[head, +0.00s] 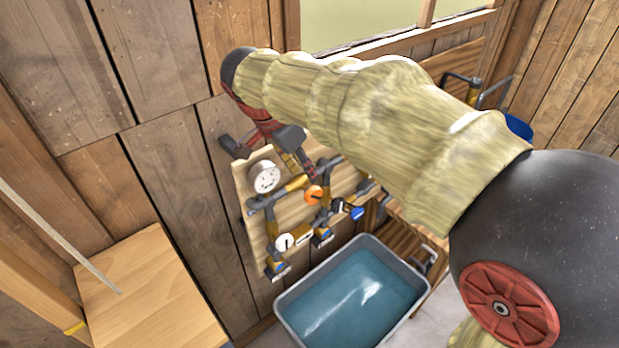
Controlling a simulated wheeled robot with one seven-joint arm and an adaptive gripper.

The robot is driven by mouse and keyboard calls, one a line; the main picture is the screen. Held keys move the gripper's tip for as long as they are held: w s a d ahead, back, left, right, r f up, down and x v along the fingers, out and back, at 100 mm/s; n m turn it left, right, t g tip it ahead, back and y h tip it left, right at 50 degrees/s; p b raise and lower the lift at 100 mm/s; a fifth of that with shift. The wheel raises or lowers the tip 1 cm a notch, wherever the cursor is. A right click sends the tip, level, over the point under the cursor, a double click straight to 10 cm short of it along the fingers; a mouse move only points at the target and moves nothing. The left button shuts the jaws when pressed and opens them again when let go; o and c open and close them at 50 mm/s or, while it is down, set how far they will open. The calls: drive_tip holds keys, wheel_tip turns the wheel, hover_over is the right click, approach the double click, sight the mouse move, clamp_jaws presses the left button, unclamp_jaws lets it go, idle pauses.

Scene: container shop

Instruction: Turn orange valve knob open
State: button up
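The orange valve knob (314,194) is a small round knob with a dark mark. It sits among brass and grey pipes on a wooden board (252,208) fixed to the plank wall. My arm reaches across the view from the right, and my gripper (306,166) hangs down from its far end, just above the orange knob. The gripper is small and partly hidden by my own arm, so its finger opening is unclear. I cannot tell whether it touches the knob.
A round gauge (265,177), a white dial (285,242) and blue-handled taps (355,212) share the board. A grey basin of water (352,300) stands below. A wooden surface (150,295) is at lower left. A window (360,20) is behind my arm.

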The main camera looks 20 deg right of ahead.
drive_tip(key=shift+v, duration=0.85)
drive_tip(key=m+g+y+p, duration=0.1)
drive_tip(key=m+g+p, duration=0.1)
drive_tip(key=p, duration=0.2)
hover_over(314, 188)
drive_tip(key=s+d, duration=0.1)
drive_tip(key=d, duration=0.3)
drive_tip(key=a+f+y, duration=0.1)
drive_tip(key=a+n+y, duration=0.1)
drive_tip(key=w+a+f+y, duration=0.1)
drive_tip(key=a, duration=0.1)
drive_tip(key=shift+f+n, duration=0.3)
drive_tip(key=shift+f, duration=0.5)
wheel_tip(314, 188, down, 7)
drive_tip(key=shift+r+p, duration=0.1)
drive_tip(key=shift+p, duration=0.65)
drive_tip(key=shift+c, duration=1.2)
